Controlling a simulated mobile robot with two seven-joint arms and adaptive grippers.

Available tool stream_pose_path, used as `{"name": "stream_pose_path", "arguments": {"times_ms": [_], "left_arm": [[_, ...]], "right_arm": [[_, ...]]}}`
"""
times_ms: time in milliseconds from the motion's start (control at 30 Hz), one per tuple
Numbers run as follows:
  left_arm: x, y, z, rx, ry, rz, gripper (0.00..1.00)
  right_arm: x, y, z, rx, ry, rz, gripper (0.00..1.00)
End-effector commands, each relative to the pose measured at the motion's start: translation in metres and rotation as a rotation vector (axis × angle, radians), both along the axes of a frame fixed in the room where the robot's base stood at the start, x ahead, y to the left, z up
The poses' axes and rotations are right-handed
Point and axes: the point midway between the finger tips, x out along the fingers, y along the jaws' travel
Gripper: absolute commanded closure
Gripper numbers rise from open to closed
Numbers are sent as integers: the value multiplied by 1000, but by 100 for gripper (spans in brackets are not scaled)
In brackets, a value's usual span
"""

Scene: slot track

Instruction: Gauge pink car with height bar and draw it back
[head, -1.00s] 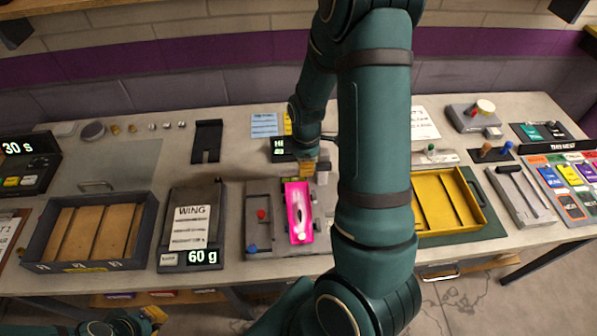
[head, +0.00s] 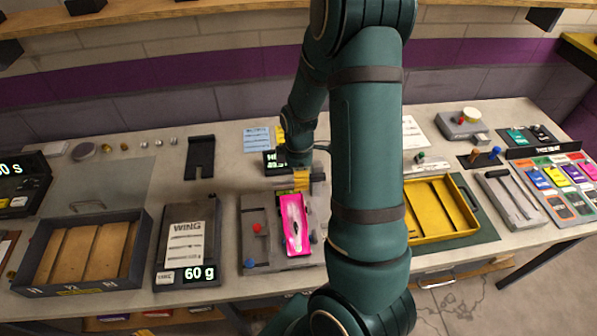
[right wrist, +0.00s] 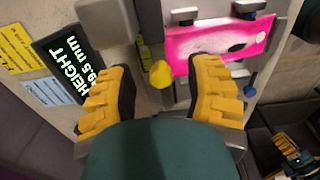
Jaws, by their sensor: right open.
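The pink car (head: 294,235) sits on the grey gauge fixture (head: 256,205); it also shows in the right wrist view (right wrist: 215,45). My right gripper (head: 301,180) is at the car's far end, partly hidden by my arm. In the right wrist view my right gripper (right wrist: 162,92) is open, its fingers on either side of a yellow knob (right wrist: 161,74) with a gap to each. The knob sits by a grey post, apparently the height bar's. The height display (right wrist: 67,62) is lit; its first digit is unclear. What seems my left gripper (right wrist: 285,147) shows small at lower right.
A scale (head: 187,245) reading 60 g and a wooden-floored tray (head: 147,225) stand left of the fixture. A yellow tray (head: 418,236) is right of my arm. A black forked stand (head: 201,150) is behind. Bare table lies between the stand and the fixture.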

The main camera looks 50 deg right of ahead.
Motion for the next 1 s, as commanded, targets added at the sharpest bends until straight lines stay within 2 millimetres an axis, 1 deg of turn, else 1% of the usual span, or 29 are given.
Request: {"name": "stream_pose_path", "arguments": {"times_ms": [67,167,267,500,600,700,833,1000], "left_arm": [[0,0,0,0,0,0,100],[0,0,0,0,0,0,100],[0,0,0,0,0,0,100],[0,0,0,0,0,0,100],[0,0,0,0,0,0,100],[0,0,0,0,0,0,100],[0,0,0,0,0,0,100],[0,0,0,0,0,0,100]], "right_arm": [[0,0,3,-1,-1,0,48],[0,0,13,-1,-2,0,48],[1,0,30,-1,-6,0,48],[1,0,80,-2,-7,0,48],[1,0,96,-1,-6,0,48],[1,0,109,-1,-4,1,48],[0,0,118,-1,-2,1,48],[0,0,121,-1,-1,0,48]]}}
